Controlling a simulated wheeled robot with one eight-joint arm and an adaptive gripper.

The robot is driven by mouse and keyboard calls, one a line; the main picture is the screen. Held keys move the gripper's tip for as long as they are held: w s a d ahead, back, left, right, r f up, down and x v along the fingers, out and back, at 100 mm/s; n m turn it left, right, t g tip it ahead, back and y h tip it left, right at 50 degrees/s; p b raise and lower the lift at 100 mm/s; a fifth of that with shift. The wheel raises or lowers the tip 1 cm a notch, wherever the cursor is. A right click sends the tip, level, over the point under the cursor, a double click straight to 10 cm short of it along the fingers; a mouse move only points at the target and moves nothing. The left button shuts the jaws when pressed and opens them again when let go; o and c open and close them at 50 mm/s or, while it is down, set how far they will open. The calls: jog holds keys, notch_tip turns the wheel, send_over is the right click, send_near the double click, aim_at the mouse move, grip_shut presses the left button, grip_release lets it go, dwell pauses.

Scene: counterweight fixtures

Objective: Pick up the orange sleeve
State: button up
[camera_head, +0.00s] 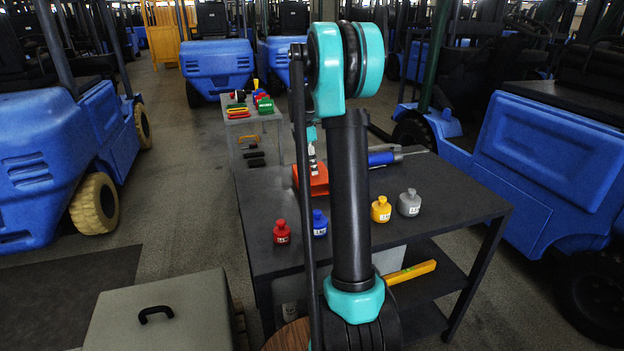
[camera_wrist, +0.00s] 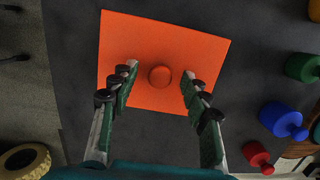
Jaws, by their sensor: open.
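The orange sleeve (camera_wrist: 160,35) shows in the wrist view as a flat-looking square with a small round orange knob or boss at its middle. In the head view the orange sleeve (camera_head: 319,182) sits on the dark table, partly hidden by my arm. My gripper (camera_wrist: 160,74) is open and empty. In the wrist view its two fingers lie on either side of the round part, over the square. In the head view my gripper (camera_head: 313,163) is above the sleeve, mostly hidden behind my arm. I cannot tell the exact height gap.
Red (camera_head: 281,232), blue (camera_head: 320,223), yellow (camera_head: 381,209) and grey (camera_head: 409,203) weights stand nearer on the table (camera_head: 455,205). A green weight (camera_wrist: 303,68) shows in the wrist view. A blue cylindrical tool (camera_head: 383,158) lies behind. Blue forklifts surround the area.

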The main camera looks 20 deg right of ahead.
jog(key=shift+c, duration=0.2)
grip_shut()
jog(key=shift+r, duration=0.1)
